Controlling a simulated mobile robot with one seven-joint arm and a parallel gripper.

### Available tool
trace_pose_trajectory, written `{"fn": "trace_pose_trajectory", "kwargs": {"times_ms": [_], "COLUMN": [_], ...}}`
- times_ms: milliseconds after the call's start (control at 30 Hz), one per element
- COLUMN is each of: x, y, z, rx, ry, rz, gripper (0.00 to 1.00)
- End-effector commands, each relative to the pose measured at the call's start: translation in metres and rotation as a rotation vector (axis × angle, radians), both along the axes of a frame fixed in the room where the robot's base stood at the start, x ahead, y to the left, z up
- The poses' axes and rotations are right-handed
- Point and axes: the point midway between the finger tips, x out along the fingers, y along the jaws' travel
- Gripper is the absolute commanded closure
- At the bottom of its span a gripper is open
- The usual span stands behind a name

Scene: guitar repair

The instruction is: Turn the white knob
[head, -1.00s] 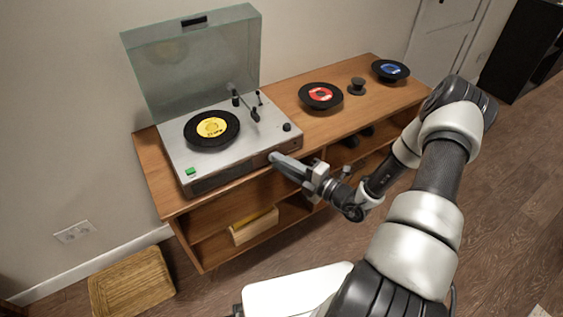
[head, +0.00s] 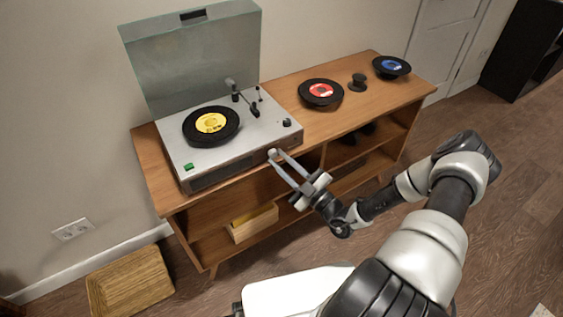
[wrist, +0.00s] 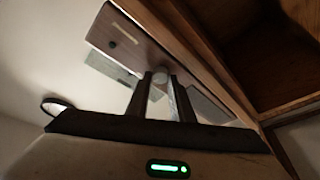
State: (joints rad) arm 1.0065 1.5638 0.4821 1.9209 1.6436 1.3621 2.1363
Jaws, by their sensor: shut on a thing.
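The white knob (head: 272,153) is on the front face of the grey turntable (head: 222,163), toward its right end. My gripper (head: 276,156) reaches it from the front, with its two long fingers on either side of the knob and shut on it. In the wrist view the pale round knob (wrist: 159,77) shows between the dark fingertips of my gripper (wrist: 160,84). The fingers partly cover the knob, and its turning angle cannot be read.
The turntable stands on a wooden cabinet (head: 285,98) with its clear lid (head: 192,60) raised. A yellow-label record (head: 211,124) lies on the platter. A red-label record (head: 320,92) and a blue-label record (head: 391,67) are farther right.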

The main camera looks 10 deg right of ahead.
Motion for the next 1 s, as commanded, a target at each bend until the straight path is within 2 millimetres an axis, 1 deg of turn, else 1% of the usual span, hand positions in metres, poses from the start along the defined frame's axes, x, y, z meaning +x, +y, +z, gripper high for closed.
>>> {"fn": "trace_pose_trajectory", "kwargs": {"times_ms": [200, 400, 900, 933, 1000], "x": [-0.0003, -0.0006, -0.0005, -0.0005, -0.0004], "y": [0.0007, 0.0012, 0.0013, 0.0013, 0.0014], "z": [-0.0015, -0.0018, -0.0014, -0.0014, -0.0014], "rx": [0.104, 0.152, 0.165, 0.165, 0.164], "ry": [0.035, 0.051, 0.056, 0.056, 0.055], "rz": [-0.001, -0.001, 0.0, 0.0, 0.0], "gripper": [1.0, 1.0, 1.0, 0.74, 0.62]}}
